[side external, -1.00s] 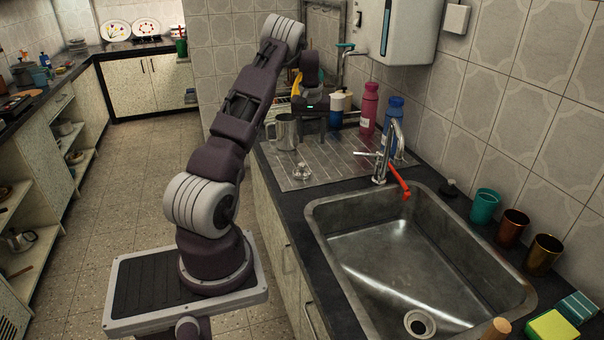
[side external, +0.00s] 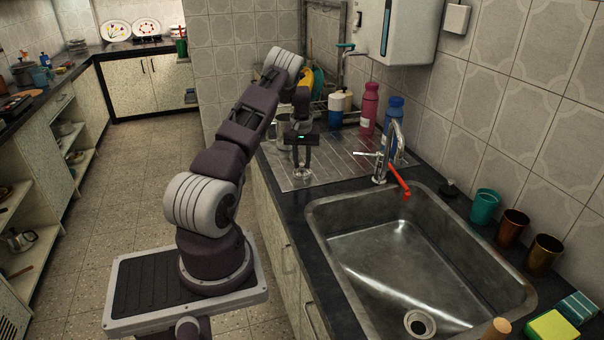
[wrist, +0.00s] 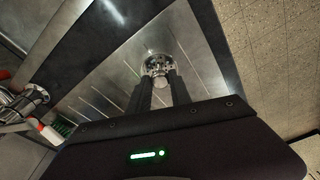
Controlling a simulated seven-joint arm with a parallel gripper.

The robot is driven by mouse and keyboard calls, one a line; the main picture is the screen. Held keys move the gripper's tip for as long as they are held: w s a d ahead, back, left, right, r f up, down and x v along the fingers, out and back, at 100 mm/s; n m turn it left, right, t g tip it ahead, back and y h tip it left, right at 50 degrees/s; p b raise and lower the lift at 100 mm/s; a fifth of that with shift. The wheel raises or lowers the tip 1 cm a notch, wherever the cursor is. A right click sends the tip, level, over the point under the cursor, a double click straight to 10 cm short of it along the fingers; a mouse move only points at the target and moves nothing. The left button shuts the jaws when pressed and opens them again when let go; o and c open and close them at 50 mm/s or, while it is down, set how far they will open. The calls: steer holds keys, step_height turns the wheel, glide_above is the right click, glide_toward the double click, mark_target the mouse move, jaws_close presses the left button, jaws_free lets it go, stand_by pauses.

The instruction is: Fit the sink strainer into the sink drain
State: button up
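The sink strainer (side external: 302,176) is a small shiny metal piece standing on the ribbed drainboard left of the sink. It also shows in the wrist view (wrist: 156,65), just beyond my fingertips with its knob toward me. My gripper (side external: 302,166) points down right above the strainer. Its two fingers are apart, one on each side of the knob; whether they touch it I cannot tell. The sink drain (side external: 420,323) is a round ringed hole in the sink floor at the front, with nothing in it.
The steel sink (side external: 400,262) is empty. A tap with a red spout (side external: 399,181) reaches over its back left edge. A steel mug (side external: 284,130) stands behind my gripper. Pink (side external: 369,106) and blue (side external: 393,125) bottles stand by the wall, several tumblers (side external: 513,230) along the right.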

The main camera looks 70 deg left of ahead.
jaws_close()
